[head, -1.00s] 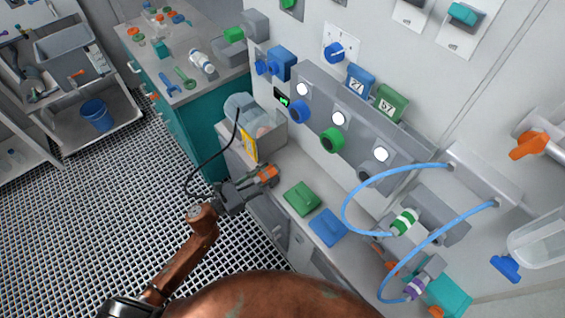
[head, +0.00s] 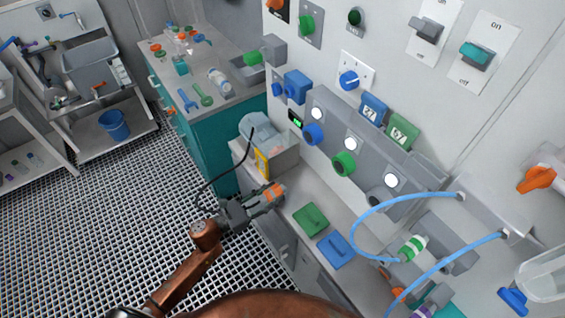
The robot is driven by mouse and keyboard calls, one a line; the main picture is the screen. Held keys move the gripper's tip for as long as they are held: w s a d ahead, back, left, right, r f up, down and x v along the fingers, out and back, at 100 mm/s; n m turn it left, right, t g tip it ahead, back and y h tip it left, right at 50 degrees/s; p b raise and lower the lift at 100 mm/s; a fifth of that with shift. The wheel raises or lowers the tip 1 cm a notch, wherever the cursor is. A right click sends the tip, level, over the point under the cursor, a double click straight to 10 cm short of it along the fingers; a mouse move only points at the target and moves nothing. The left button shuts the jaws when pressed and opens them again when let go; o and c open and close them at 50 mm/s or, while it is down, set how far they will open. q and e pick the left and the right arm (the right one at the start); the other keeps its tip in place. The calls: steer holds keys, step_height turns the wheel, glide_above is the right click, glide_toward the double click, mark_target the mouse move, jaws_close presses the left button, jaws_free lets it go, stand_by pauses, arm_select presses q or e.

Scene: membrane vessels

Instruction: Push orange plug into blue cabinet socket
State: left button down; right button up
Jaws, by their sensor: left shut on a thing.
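My left gripper (head: 262,198) is shut on the orange plug (head: 273,192), which shows at its fingertips. It holds the plug near the front edge of the bench. A blue round fitting (head: 314,134) sits on the grey sloping cabinet panel, up and to the right of the plug and apart from it. A blue box-shaped fitting (head: 297,84) is higher on the wall; I cannot tell for sure which one is the blue socket. My right gripper is not in view.
A black cable (head: 225,178) loops from the clear-domed device (head: 260,133) toward my left gripper. A green pad (head: 311,219) and a blue pad (head: 336,250) lie on the bench. A green fitting (head: 343,163) is beside the blue one. Light-blue hoses (head: 395,202) arch at right.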

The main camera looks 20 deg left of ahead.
arm_select(q)
steer(key=shift+d+r, duration=0.1)
steer(key=shift+r, duration=0.3)
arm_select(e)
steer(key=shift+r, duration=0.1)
arm_select(q)
steer(key=shift+s+d, duration=0.1)
steer(key=shift+d, duration=0.1)
steer(key=s+a+r+n+t+y, duration=0.3)
steer(key=s+r+n+y, duration=0.5)
steer(key=y, duration=0.4)
steer(key=shift+s+r+t, duration=0.2)
steer(key=shift+r+t, duration=0.5)
steer(key=shift+r, duration=0.2)
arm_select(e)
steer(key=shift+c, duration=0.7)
